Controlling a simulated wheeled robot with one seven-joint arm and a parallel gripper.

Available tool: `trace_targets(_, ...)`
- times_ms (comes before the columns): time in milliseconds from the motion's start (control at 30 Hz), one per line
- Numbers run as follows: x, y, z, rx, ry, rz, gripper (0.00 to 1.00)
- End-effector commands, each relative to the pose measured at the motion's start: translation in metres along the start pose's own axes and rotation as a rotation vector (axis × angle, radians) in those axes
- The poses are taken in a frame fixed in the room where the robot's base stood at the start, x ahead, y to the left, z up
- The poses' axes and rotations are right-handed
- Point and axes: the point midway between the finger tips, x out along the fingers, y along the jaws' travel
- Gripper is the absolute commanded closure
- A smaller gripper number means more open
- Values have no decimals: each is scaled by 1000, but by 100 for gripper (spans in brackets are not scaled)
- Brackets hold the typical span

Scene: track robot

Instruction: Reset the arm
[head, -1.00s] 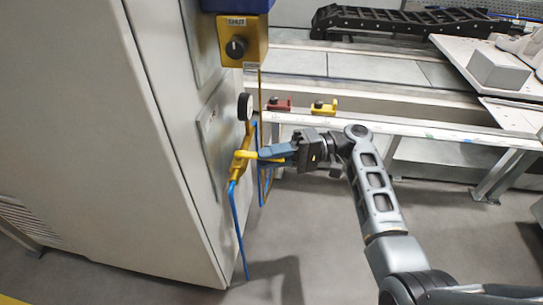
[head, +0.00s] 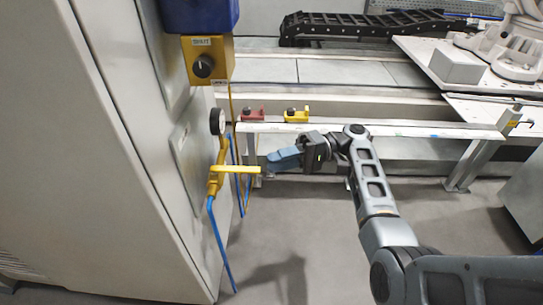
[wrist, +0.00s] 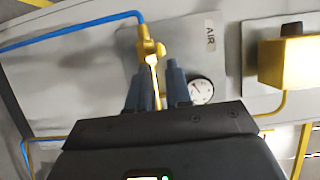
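My gripper (head: 270,162) is at the end of my arm, just right of a yellow valve handle (head: 236,169) on the side of a grey cabinet. The handle sticks out roughly level, and its end is close to the blue-grey fingertips. In the wrist view my gripper (wrist: 157,75) shows two fingers with a gap between them. The yellow valve (wrist: 150,50) lies beyond that gap, and nothing appears held.
A round gauge (head: 217,121) and a yellow switch box (head: 207,61) are on the cabinet (head: 90,150). Blue hoses hang by the valve. A rail with red (head: 253,113) and yellow (head: 297,115) blocks runs behind my arm. Floor at the lower middle is clear.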

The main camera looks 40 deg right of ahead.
Motion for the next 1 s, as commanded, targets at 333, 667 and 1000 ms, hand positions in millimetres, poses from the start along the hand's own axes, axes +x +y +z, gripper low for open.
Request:
trace_targets(333,3,6,3,9,9,12,81)
trace_targets(667,35,119,59,116,226,297,81)
trace_targets(1000,29,214,163,45,466,714,81)
